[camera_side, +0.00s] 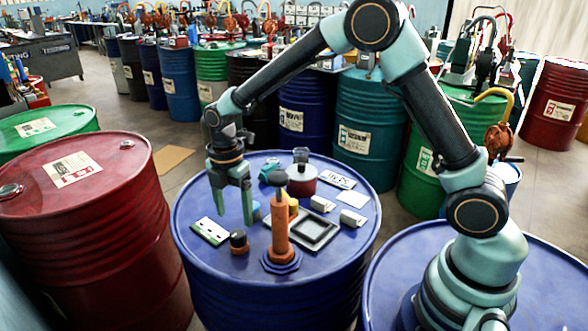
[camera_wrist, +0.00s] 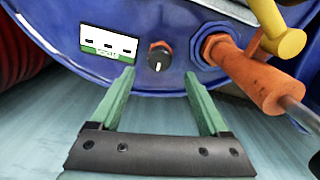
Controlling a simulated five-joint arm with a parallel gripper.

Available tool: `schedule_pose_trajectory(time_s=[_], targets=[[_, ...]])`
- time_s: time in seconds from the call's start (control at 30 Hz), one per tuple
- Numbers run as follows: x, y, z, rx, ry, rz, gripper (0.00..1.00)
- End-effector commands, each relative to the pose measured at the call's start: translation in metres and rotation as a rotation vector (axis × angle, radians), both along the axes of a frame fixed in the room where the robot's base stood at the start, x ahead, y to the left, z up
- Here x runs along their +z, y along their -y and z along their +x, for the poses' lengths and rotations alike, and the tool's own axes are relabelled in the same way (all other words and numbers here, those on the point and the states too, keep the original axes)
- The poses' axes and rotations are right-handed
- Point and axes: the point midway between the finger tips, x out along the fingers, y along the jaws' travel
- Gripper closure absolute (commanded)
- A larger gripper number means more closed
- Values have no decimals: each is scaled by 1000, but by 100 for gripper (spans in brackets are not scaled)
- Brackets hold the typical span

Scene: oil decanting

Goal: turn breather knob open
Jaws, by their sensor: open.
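The breather knob (camera_side: 238,240) is a small black knob on an orange-brown base, on the blue drum top (camera_side: 190,200) near its front edge. In the wrist view the knob (camera_wrist: 158,60) shows a small white mark, pointing toward my gripper. My gripper (camera_side: 235,218) points down over the drum top, open and empty. In the wrist view its green fingertips (camera_wrist: 158,73) are spread to either side of the knob's line, with the knob just beyond them. I see no contact with the knob.
An orange upright fitting (camera_side: 281,228) on a blue hex base stands close right of the knob; its yellow part (camera_wrist: 285,43) shows in the wrist view. A white-green label plate (camera_side: 210,231) lies left. A black tray (camera_side: 312,231), a red can (camera_side: 301,183) and white blocks sit farther right.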

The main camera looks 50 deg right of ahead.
Motion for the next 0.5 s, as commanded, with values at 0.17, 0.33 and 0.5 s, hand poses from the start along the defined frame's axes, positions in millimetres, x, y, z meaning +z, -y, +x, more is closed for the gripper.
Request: schedule_pose_trajectory(time_s=[0.17, 0.33, 0.5], targets=[[-32, 0, -1, 0, -4, -1, 21], [-49, 0, 0, 0, -2, 0, 21], [-55, 0, 0, 0, 0, 0, 21]])
